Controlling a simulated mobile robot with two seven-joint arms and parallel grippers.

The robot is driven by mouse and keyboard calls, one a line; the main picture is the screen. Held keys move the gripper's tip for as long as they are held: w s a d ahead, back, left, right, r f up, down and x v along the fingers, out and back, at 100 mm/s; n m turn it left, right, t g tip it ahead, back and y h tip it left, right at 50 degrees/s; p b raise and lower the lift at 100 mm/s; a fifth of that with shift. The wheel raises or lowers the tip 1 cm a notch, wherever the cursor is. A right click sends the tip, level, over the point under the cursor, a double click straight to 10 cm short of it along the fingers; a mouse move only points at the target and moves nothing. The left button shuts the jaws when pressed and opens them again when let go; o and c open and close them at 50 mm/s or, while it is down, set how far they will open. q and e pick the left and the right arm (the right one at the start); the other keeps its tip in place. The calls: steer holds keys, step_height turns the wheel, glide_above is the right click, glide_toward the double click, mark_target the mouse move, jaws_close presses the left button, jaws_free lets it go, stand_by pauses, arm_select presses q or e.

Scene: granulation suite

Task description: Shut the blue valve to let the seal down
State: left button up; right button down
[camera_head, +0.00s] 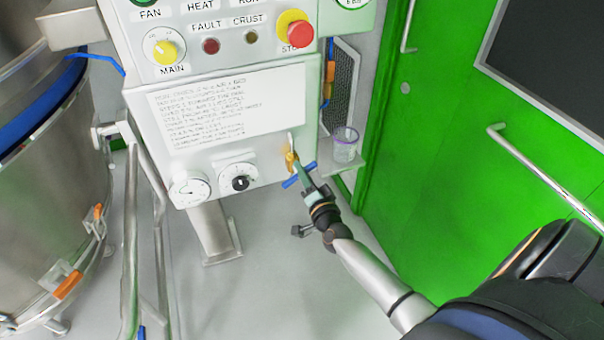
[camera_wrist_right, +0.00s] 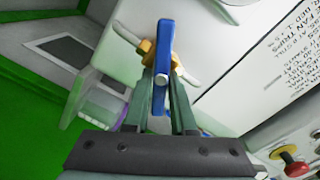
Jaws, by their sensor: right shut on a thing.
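The blue valve is a blue lever handle (camera_head: 299,175) on a brass body (camera_head: 291,160), at the lower right of the control panel. In the right wrist view the blue handle (camera_wrist_right: 165,50) stands in front of the brass body (camera_wrist_right: 148,50), with a pale pipe behind. My right gripper (camera_head: 305,178) reaches up to the valve from below right. In the wrist view its two green fingers (camera_wrist_right: 162,82) are shut on the blue handle, one on each side. The fingers partly cover the handle in the head view. My left gripper is not in view.
The control panel (camera_head: 225,130) carries a pressure gauge (camera_head: 190,190), a black knob (camera_head: 240,184) and a red stop button (camera_head: 299,34). A clear cup (camera_head: 344,145) stands on a small shelf just right of the valve. A steel vessel (camera_head: 55,190) stands left. A green door (camera_head: 450,130) is at right.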

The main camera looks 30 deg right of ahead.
steer(key=m, duration=0.2)
steer(key=shift+f+m+b, duration=0.25)
steer(key=shift+m+b, duration=0.5)
steer(key=shift+m, duration=0.65)
steer(key=shift+f+m, duration=0.1)
steer(key=shift+m, duration=0.7)
steer(key=c, duration=0.8)
jaws_free()
steer(key=shift+o, duration=0.2)
steer(key=shift+s, duration=0.1)
steer(key=v, duration=1.2)
steer(key=shift+p, duration=0.3)
